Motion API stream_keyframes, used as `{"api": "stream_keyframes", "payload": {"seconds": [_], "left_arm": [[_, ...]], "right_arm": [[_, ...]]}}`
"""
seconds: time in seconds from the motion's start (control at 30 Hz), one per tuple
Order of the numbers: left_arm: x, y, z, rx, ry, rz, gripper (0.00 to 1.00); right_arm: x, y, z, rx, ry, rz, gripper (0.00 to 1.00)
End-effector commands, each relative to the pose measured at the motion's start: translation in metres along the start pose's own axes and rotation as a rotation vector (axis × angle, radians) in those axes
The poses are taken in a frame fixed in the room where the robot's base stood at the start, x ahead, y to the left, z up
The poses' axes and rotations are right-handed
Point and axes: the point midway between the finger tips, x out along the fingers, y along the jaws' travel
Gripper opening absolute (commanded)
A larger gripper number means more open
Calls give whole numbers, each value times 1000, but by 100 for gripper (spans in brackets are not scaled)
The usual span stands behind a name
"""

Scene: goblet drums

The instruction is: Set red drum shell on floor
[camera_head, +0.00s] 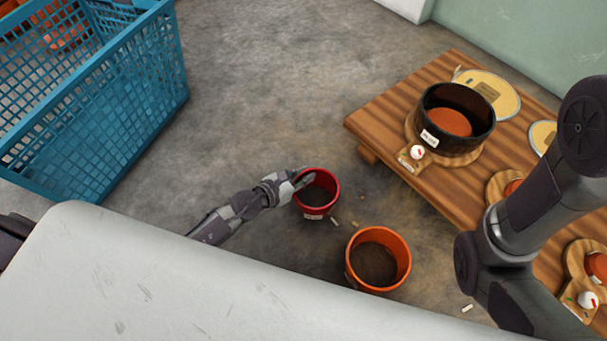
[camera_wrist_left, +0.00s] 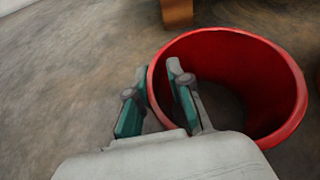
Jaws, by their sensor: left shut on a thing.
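The red drum shell (camera_head: 318,212) is an open, roughly upright cup with a small white label, left of the wooden platform in the head view. My left gripper (camera_head: 307,179) is shut on its left rim. In the left wrist view the red drum shell (camera_wrist_left: 228,38) fills the right side, and my left gripper (camera_wrist_left: 158,72) has one finger inside the wall and one outside. I cannot tell whether the shell's base touches the grey floor (camera_head: 270,95). My right gripper is out of view; only my right arm shows.
An orange shell (camera_head: 354,262) stands just right and nearer. The wooden platform (camera_head: 375,120) carries a black shell (camera_head: 470,98) and several boards with parts. A blue crate (camera_head: 130,90) stands at left. Small pale scraps lie on the floor; the floor between crate and platform is clear.

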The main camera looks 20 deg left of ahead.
Motion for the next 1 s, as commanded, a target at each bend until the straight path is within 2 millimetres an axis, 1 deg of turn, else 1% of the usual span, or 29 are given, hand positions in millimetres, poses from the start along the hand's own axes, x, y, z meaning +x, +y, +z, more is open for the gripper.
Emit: {"api": "stream_keyframes", "payload": {"seconds": [0.2, 0.47, 0.5, 0.63, 0.9, 1.0], "left_arm": [[2, 0, -4, 0, 0, 0, 0], [2, 0, -3, 0, -1, 0, 0], [2, 0, -3, 0, -1, 0, 26], [2, 0, -3, 0, 0, 0, 48], [1, 0, -4, 0, 1, 0, 48], [-2, 0, -5, 0, 1, 0, 48]], "right_arm": [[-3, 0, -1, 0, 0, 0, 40], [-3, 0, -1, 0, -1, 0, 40], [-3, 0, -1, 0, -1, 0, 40], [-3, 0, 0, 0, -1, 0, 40], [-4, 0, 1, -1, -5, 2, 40], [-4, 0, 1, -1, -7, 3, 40]]}}
